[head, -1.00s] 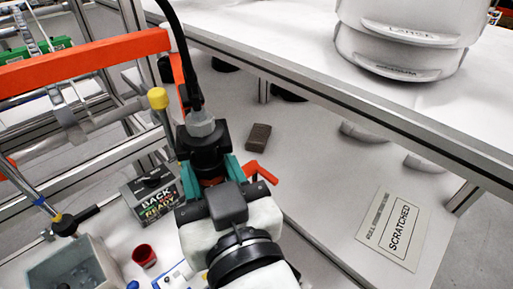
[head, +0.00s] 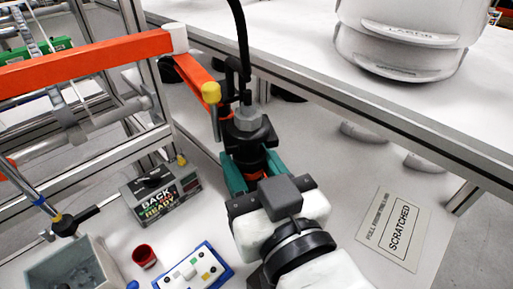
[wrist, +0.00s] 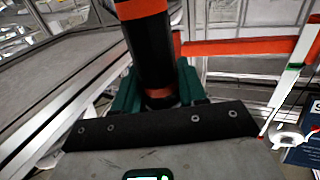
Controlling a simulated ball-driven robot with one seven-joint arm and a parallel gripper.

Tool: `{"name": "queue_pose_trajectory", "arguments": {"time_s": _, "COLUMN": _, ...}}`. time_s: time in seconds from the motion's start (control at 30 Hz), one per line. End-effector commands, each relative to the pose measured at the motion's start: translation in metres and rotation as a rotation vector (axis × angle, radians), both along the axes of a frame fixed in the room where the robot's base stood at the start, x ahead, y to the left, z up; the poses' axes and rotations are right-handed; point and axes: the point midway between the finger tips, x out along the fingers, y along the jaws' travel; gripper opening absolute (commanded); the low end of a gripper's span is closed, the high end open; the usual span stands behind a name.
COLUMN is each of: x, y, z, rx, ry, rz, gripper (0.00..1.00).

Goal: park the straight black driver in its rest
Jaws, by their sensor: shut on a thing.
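My gripper (head: 245,172) has teal fingers closed around the straight black driver (head: 250,138), which stands roughly upright with its cable rising from a grey fitting on top. In the wrist view the driver (wrist: 153,50) is a black cylinder with orange bands, between the teal fingers (wrist: 155,92). An orange beam (head: 85,62) crosses the left of the head view, and an orange arm (head: 192,74) extends from its end behind the driver's top. A dark forked piece near the cable may be the rest, but I cannot tell. A yellow-capped rod (head: 211,93) stands left of the driver.
Stacked white helmet shells (head: 400,45) sit on the upper shelf. A "SCRATCHED" sign (head: 396,230) lies at right.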

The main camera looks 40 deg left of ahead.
Motion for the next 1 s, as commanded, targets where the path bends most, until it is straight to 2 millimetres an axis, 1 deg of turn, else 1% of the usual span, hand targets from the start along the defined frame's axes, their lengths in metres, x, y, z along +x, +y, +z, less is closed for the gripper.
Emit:
{"name": "queue_pose_trajectory", "arguments": {"time_s": 0.17, "x": 0.006, "y": 0.004, "z": 0.0, "rx": -0.001, "ry": 0.0, "rz": -0.001, "gripper": 0.0}}
{"name": "queue_pose_trajectory", "arguments": {"time_s": 0.7, "x": 0.05, "y": 0.033, "z": 0.0, "rx": 0.0, "ry": -0.001, "rz": -0.001, "gripper": 0.0}}
{"name": "queue_pose_trajectory", "arguments": {"time_s": 1.0, "x": 0.053, "y": 0.036, "z": 0.0, "rx": 0.0, "ry": 0.0, "rz": 0.0, "gripper": 0.0}}
